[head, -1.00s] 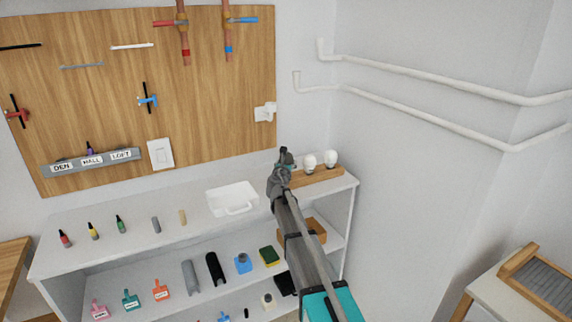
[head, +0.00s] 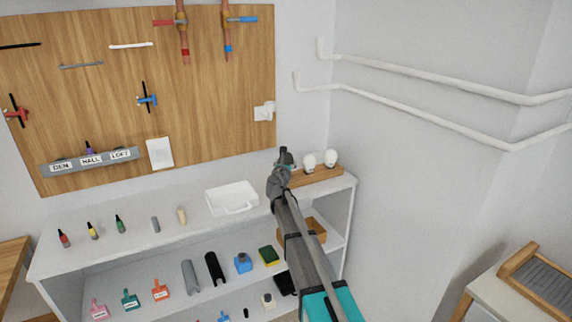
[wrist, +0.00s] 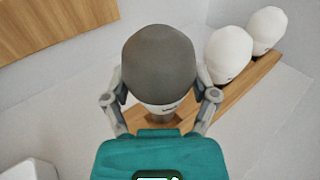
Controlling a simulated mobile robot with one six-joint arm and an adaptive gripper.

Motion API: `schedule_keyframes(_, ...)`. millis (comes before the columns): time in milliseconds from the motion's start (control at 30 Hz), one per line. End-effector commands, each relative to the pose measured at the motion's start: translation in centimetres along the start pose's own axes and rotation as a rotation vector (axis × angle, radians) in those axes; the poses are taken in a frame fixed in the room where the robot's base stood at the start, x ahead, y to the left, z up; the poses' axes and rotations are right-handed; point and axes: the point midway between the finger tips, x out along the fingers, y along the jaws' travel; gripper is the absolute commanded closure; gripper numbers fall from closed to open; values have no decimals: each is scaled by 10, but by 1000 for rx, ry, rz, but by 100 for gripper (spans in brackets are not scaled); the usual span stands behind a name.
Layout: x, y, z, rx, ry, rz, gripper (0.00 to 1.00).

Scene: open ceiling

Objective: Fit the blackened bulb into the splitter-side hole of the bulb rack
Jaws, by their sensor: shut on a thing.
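The blackened bulb (wrist: 158,62) has a dark grey dome and a pale lower part with a small dark mark. My gripper (wrist: 160,106) is shut on it, one finger on each side. The wooden bulb rack (wrist: 262,66) runs from the upper right to under the held bulb in the wrist view. In the head view my gripper (head: 284,168) is at the left end of the rack (head: 320,178). The hole under the bulb is hidden, and I cannot tell whether the bulb is seated or above it.
Two white bulbs (head: 309,162) stand upright in the rack to the right, the nearer one close to my right finger. A white tub (head: 231,198) is on the shelf top to the left. A white fitting (head: 265,111) is on the wooden board behind. Walls close off the back and right.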

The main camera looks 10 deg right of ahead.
Motion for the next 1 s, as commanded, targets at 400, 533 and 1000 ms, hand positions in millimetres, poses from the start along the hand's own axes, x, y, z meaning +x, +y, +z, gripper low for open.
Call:
schedule_keyframes(400,0,0,-8,0,0,0,72)
schedule_keyframes(533,1,0,-11,0,0,0,72)
schedule_keyframes(1000,1,0,-19,0,0,0,72)
